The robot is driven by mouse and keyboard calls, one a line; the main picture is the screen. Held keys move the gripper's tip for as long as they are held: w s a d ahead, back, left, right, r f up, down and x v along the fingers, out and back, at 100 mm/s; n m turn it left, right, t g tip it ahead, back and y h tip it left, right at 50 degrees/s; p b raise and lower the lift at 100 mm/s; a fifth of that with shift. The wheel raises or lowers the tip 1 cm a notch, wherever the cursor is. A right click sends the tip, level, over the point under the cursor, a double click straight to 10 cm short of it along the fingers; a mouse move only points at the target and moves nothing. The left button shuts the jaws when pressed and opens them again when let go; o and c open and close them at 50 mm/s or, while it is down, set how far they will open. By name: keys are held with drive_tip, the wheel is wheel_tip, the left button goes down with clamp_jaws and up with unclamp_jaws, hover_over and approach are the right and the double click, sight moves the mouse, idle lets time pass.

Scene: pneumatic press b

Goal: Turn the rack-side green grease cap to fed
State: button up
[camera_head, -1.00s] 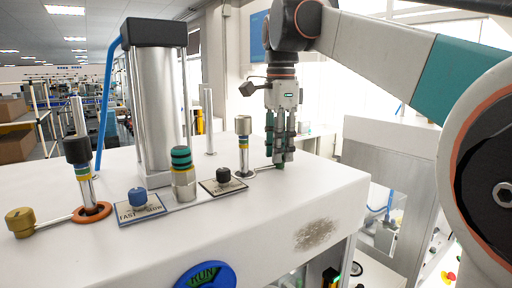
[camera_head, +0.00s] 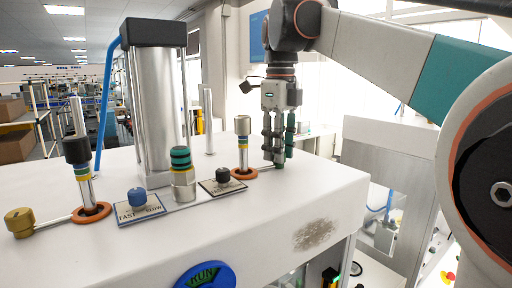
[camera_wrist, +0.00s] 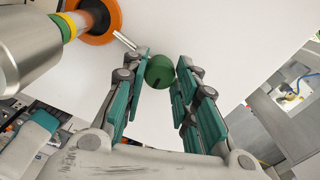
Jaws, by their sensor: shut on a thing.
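The green grease cap (camera_wrist: 160,71) is a small dark-green knob with a slot mark, at the end of a thin metal rod in the wrist view. My gripper (camera_wrist: 163,82) points down and has its teal-padded fingers on either side of the cap, closed on it. In the head view my gripper (camera_head: 278,162) is at the right end of the white press top, and its fingertips mostly hide the cap. The rod leads from an orange ring (camera_head: 243,173) around a metal post (camera_head: 243,140). I cannot read any label for the cap's position.
A black knob (camera_head: 222,175) on a plate, a green-banded fitting (camera_head: 182,172) and a blue FAST/SLOW knob (camera_head: 137,196) stand left of my gripper. A brass cap (camera_head: 19,222) sits far left. A tall cylinder (camera_head: 155,110) rises behind. The top's right edge is close.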

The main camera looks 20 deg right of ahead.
drive_tip(key=shift+m, duration=1)
drive_tip(key=o, duration=1)
drive_tip(key=shift+o, duration=0.2)
drive_tip(key=shift+r, duration=0.1)
wheel_tip(320, 180, up, 12)
drive_tip(key=shift+f, duration=0.2)
